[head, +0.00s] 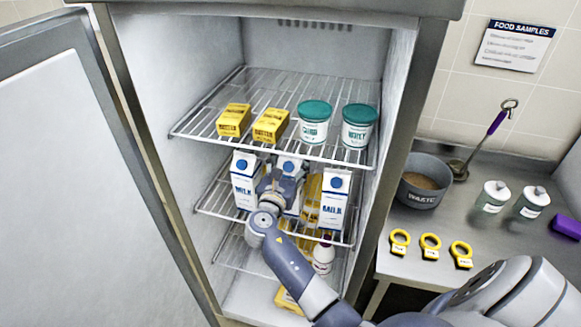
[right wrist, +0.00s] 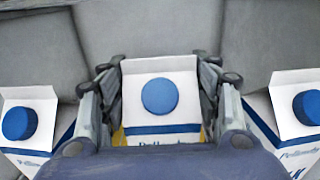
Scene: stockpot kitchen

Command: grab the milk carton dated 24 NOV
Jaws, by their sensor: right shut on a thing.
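Three white milk cartons with blue caps stand on the fridge's middle shelf: a left carton (head: 244,180), a middle carton (head: 290,168) and a right carton (head: 334,200). My right gripper (head: 277,187) reaches into the fridge and covers much of the middle carton. In the right wrist view, my right gripper (right wrist: 161,100) is shut on the middle carton (right wrist: 160,95), with a finger on each side. The left carton (right wrist: 28,122) and right carton (right wrist: 298,110) stand to either side. No date is readable on any carton. My left gripper is not in view.
The wire top shelf (head: 290,147) holds two yellow boxes (head: 270,125) and two green-lidded tubs (head: 358,126). Yellow packs (head: 312,198) stand between the middle and right cartons. A white bottle (head: 323,258) is below.

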